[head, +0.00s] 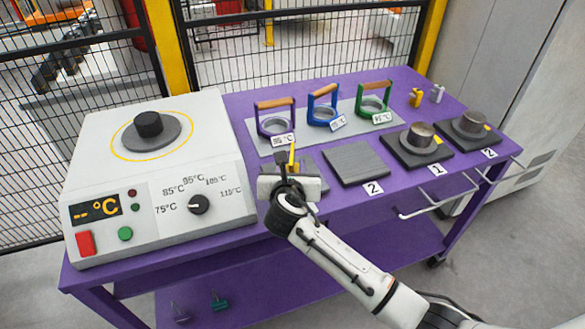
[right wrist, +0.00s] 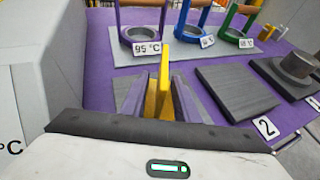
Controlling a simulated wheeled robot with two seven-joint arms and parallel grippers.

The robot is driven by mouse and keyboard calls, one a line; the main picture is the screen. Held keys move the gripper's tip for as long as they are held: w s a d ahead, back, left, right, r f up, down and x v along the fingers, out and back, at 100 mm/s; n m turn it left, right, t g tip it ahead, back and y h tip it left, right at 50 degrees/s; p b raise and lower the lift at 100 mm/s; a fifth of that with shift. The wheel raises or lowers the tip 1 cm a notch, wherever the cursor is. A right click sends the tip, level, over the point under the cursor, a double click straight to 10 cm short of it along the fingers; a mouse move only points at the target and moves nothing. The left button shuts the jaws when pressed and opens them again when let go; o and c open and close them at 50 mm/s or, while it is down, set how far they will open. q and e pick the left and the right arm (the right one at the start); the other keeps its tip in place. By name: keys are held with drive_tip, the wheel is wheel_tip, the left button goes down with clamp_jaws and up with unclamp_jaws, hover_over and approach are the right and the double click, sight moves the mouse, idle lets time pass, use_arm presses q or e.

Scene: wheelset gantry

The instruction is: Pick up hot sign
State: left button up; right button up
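A small yellow upright piece (head: 416,97) stands at the back right of the purple table, beside a similar pale grey one (head: 437,93). It looks like the sign, but no lettering is readable. It also shows at the far right in the right wrist view (right wrist: 265,33). My right gripper (head: 292,150) hangs over the table's front, well left of the yellow piece. The left gripper is in neither view.
A white heater (head: 150,200) with a dark knobbed weight fills the left. Three rings with coloured handles (head: 323,110) stand on a grey plate at the back. Dark pads (head: 355,163) lie in front, and two metal weights (head: 421,135) sit on pads at right. A mesh fence stands behind.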

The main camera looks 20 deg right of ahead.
clamp_jaws()
